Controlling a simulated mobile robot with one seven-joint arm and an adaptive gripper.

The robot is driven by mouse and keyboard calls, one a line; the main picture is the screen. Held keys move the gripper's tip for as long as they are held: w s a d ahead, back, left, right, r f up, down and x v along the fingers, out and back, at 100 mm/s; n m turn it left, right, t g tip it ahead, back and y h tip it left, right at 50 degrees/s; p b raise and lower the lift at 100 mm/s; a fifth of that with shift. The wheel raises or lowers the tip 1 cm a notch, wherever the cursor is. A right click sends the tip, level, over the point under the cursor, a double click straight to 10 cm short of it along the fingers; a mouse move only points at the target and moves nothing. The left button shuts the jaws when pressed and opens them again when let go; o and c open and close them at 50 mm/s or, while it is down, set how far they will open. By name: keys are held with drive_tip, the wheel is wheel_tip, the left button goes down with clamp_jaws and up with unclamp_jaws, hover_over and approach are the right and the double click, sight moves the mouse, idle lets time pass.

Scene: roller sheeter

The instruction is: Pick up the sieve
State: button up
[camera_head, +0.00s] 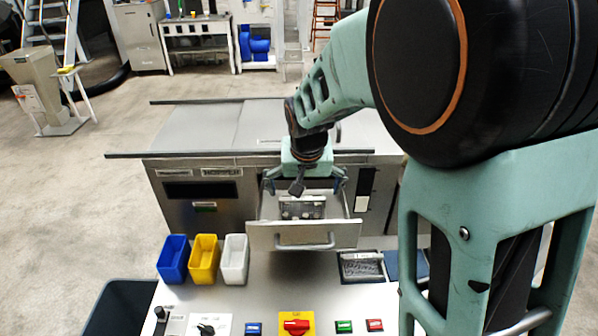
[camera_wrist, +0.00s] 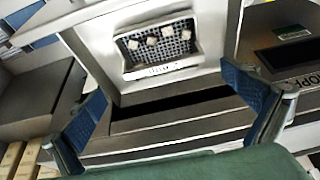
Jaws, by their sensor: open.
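A dark mesh sieve (camera_head: 302,207) with several pale lumps on it lies inside the open drawer (camera_head: 290,238) of the metal machine. It also shows in the wrist view (camera_wrist: 158,55), in a pale frame with small lettering on its near edge. My gripper (camera_head: 305,182) is above the back part of the drawer, apart from the sieve. In the wrist view my gripper (camera_wrist: 168,106) has its two blue-padded fingers spread wide with nothing between them. The sieve lies beyond the fingertips. In the head view, part of my gripper stands in front of the drawer's back.
Blue (camera_head: 172,259), yellow (camera_head: 204,259) and white (camera_head: 235,260) bins stand left of the drawer. A framed dark tray (camera_head: 362,267) lies to its right. A control panel with a red switch (camera_head: 296,325) is in front. The machine's flat top (camera_head: 205,128) is behind.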

sight(302, 200)
drive_tip(key=shift+a+p+x, duration=0.15)
drive_tip(key=shift+p+x, duration=0.15)
drive_tip(key=shift+x, duration=1.3)
drive_tip(key=shift+a+p+x, duration=0.1)
drive_tip(key=shift+p+x, duration=0.15)
drive_tip(key=shift+x, duration=1.3)
drive_tip(key=shift+s+f, duration=0.1)
drive_tip(key=shift+s, duration=0.05)
drive_tip(key=c, duration=1.2)
drive_tip(key=shift+c, duration=0.2)
